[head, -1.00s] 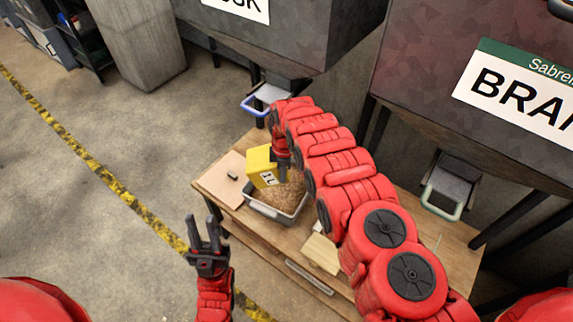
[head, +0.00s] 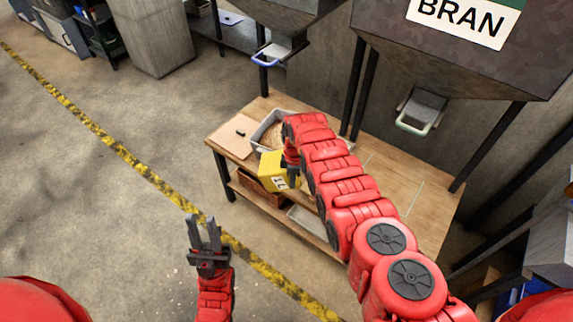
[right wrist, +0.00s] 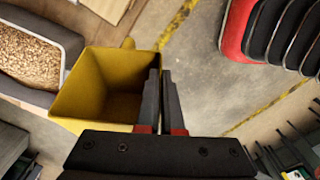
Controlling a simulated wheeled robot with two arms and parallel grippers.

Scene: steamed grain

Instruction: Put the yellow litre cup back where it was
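The yellow litre cup (head: 271,171) is at the front edge of the wooden bench (head: 385,190) in the head view, in front of the grey grain tray (head: 262,133). In the right wrist view the cup (right wrist: 95,85) shows its open mouth, and its visible inside looks empty. My right gripper (right wrist: 162,85) has its fingers close together at the cup's side wall, shut on it. In the head view the right arm hides part of the tray and bench. My left gripper (head: 204,232) is open and empty, with fingers up, over the floor left of the bench.
A pale board (head: 232,140) with a small dark object lies at the bench's left end. A brown basket (head: 250,186) and a pale tray (head: 308,222) are on the lower shelf. The BRAN hopper (head: 440,55) hangs behind. The bench top right of my arm looks clear.

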